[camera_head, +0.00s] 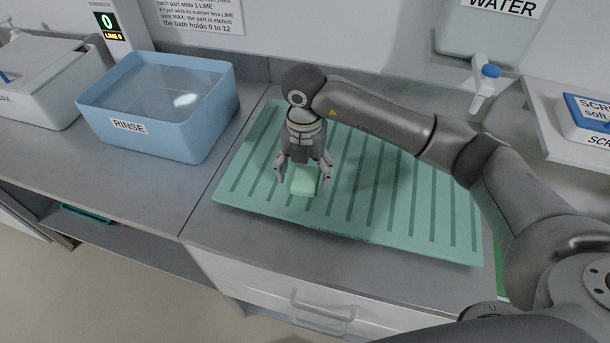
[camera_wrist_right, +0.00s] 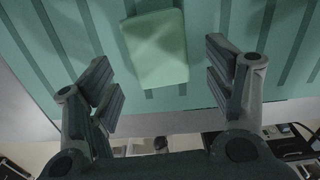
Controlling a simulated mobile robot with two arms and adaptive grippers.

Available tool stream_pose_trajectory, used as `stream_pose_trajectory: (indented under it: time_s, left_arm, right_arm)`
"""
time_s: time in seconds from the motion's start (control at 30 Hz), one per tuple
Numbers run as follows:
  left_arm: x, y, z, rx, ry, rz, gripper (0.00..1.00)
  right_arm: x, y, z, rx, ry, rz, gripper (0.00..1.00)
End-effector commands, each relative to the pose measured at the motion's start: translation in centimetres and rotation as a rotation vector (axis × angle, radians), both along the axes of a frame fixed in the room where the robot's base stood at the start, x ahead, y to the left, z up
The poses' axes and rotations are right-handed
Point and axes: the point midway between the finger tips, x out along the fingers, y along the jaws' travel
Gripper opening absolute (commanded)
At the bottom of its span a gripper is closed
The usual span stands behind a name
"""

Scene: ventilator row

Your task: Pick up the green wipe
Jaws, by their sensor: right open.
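The green wipe (camera_head: 304,181) is a small pale green block lying on the ribbed green mat (camera_head: 400,213) near its front left part. In the right wrist view the wipe (camera_wrist_right: 155,48) lies ahead of the fingers, a little left of centre between them. My right gripper (camera_head: 304,177) is open and empty above the wipe, with a finger on either side of it in the head view. The right gripper's two fingers also show wide apart in the right wrist view (camera_wrist_right: 168,88). I cannot tell from these views whether a finger touches the wipe. My left gripper is not in view.
A blue RINSE tub (camera_head: 160,110) with clear liquid stands left of the mat, with a white tub (camera_head: 45,85) beyond it. A WATER tank with a blue-topped tap (camera_head: 485,82) is at back right. A SCRUB box (camera_head: 585,113) sits on a right-hand shelf.

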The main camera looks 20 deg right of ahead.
Motion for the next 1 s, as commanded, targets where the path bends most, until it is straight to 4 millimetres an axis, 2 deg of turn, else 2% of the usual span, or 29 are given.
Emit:
stream_pose_trajectory:
  time_s: [0.03,0.2,0.43,0.73,1.0]
  left_arm:
    - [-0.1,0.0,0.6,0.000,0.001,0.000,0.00]
    - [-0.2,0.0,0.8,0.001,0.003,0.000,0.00]
    - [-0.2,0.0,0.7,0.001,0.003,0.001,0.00]
    - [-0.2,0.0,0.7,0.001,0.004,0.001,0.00]
    - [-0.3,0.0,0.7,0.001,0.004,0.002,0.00]
  right_arm:
    - [-0.1,0.0,-0.6,-0.001,0.004,0.000,0.75]
    - [0.0,0.0,-2.1,0.000,0.000,-0.001,0.75]
    - [0.0,0.0,-2.3,0.000,-0.001,0.000,0.74]
    - [0.0,0.0,-2.2,0.000,-0.001,0.000,0.35]
    - [0.0,0.0,-2.2,0.000,-0.001,0.000,0.33]
